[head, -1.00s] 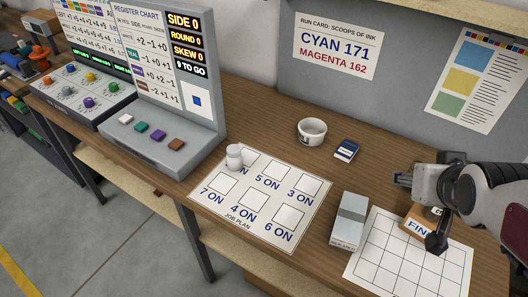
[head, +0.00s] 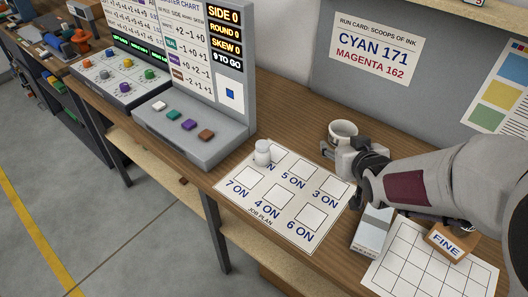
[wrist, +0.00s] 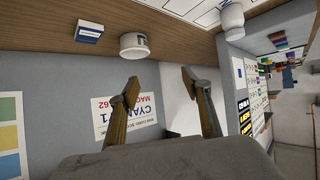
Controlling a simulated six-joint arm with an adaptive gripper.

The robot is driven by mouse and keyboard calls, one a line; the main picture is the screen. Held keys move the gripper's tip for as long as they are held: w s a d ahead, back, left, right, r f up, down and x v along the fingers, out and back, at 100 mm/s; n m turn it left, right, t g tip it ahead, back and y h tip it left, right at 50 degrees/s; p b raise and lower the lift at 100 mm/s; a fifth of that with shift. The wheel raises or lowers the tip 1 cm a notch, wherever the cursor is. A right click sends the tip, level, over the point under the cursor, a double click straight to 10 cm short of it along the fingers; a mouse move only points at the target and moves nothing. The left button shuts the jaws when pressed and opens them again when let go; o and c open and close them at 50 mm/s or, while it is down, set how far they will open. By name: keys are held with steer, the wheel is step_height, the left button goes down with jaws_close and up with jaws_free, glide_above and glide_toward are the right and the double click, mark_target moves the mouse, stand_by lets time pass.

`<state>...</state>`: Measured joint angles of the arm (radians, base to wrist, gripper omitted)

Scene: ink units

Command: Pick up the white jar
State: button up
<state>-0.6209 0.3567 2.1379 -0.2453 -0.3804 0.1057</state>
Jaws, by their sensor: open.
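The white jar (head: 262,152) stands upright on the job plan sheet (head: 246,197), over the square at its upper left corner. It also shows at the top right of the wrist view (wrist: 230,16). My gripper (head: 330,150) is to the right of the jar, above the table near the white bowl, and apart from the jar. In the wrist view its two fingers (wrist: 160,76) are spread with nothing between them.
A grey box (head: 371,228) and a gridded sheet (head: 415,268) with a FINE block (head: 452,241) are at the right. The button console (head: 195,143) stands left of the jar.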

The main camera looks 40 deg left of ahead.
steer(key=s+a+f+n+y, duration=0.25)
steer(key=a+f, duration=0.25)
steer(key=a, duration=0.4)
steer(key=g+y, duration=0.2)
glide_toward(265, 150)
steer(key=shift+n+h, duration=0.25)
steer(key=shift+n, duration=0.1)
steer(key=x, duration=0.4)
steer(key=shift+w+a, duration=0.1)
steer(key=shift+w, duration=0.05)
steer(key=shift+w+a, duration=0.1)
steer(key=shift+x, duration=1.2)
steer(key=shift+x, duration=2.6)
steer(key=shift+a+r, duration=0.15)
steer(key=c, duration=1.3)
